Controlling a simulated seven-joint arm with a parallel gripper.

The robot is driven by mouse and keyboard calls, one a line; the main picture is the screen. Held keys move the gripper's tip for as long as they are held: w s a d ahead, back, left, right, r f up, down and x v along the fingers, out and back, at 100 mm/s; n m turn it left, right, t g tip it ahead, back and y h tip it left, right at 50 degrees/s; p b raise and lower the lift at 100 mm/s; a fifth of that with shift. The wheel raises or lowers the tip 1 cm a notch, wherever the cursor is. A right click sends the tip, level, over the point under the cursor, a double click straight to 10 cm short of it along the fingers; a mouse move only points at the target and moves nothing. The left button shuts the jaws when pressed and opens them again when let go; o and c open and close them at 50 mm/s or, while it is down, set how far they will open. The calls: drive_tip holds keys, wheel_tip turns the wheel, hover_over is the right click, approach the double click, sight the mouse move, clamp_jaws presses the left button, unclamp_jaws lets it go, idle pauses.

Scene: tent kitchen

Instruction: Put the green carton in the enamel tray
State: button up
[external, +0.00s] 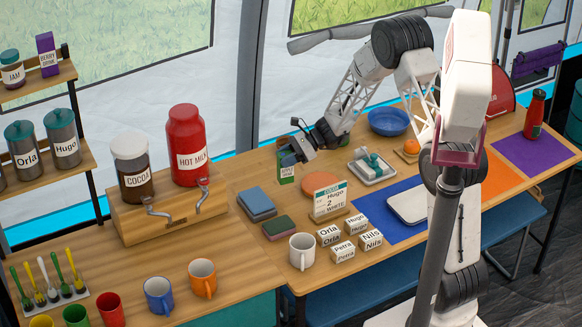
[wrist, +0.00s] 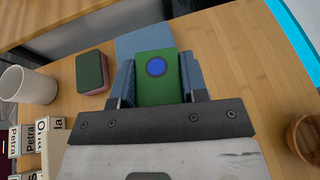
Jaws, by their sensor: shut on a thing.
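The green carton (external: 286,174) is upright toward the back of the table, right of the cocoa and hot milk stand. In the wrist view its green top with a blue round cap (wrist: 156,67) sits between the two fingers. My gripper (external: 290,158) is shut on the carton; it also shows in the wrist view (wrist: 157,82). I cannot tell whether the carton's base touches the table. A pale flat tray with a dark rim (external: 408,206), seemingly the enamel tray, lies on the blue mat to the right, partly hidden by my arm. It looks empty.
Blue and green-red blocks (external: 257,203) lie in front of the carton. A lettered card (external: 328,201), name blocks (external: 343,253) and a white mug (external: 302,250) stand nearby. Another small tray (external: 372,168) holds items. A blue bowl (external: 389,121) stands at the back.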

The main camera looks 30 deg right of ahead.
drive_tip(key=s+d+m+t+h, duration=0.1)
drive_tip(key=s+d+m+t, duration=0.2)
drive_tip(key=s+d, duration=1.7)
drive_tip(key=s+d+m+t+h, duration=0.1)
drive_tip(key=s+d, duration=0.3)
drive_tip(key=s, duration=0.7)
drive_tip(key=s+d+m+t+h, duration=0.1)
drive_tip(key=s+d+m+t, duration=0.2)
drive_tip(key=s, duration=0.9)
drive_tip(key=shift+s+d+r+h, duration=0.3)
drive_tip(key=shift+d, duration=0.45)
drive_tip(key=shift+w, duration=0.1)
drive_tip(key=w+d, duration=0.4)
drive_tip(key=w, duration=0.3)
drive_tip(key=w+d+f, duration=0.1)
drive_tip(key=w+d, duration=0.2)
drive_tip(key=w, duration=0.4)
drive_tip(key=shift+d+f, duration=0.25)
drive_tip(key=shift+d, duration=0.1)
drive_tip(key=shift+f, duration=1.75)
